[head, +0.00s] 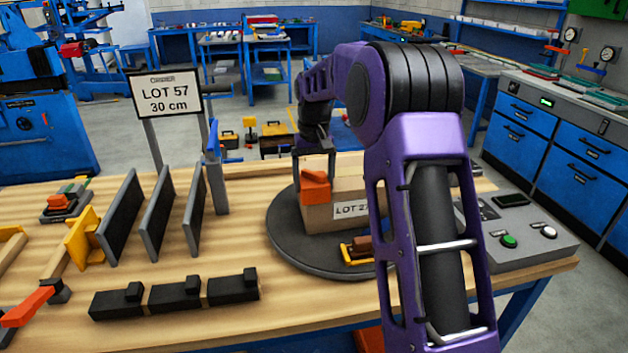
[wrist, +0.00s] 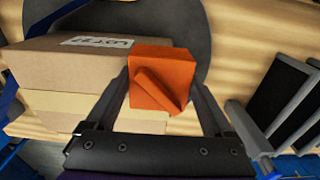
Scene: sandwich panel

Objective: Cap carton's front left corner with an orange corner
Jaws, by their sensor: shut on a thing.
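The carton (head: 318,217) is a brown box with a LOT label, standing on a dark round turntable (head: 290,246). My gripper (head: 315,168) points down at the carton's left end and is shut on an orange corner (head: 315,190). In the head view the orange corner overlaps the carton's upper front left corner. In the wrist view the orange corner (wrist: 163,70) sits between both fingers, at the right end of the carton (wrist: 60,65). I cannot tell whether it touches the carton. My arm hides the carton's right part.
A small yellow and brown item (head: 358,249) lies on the turntable before the carton. Dark upright panels (head: 157,214) and a sign (head: 165,94) stand to the left. Black blocks (head: 175,293) line the front. A button box (head: 525,232) is at the right.

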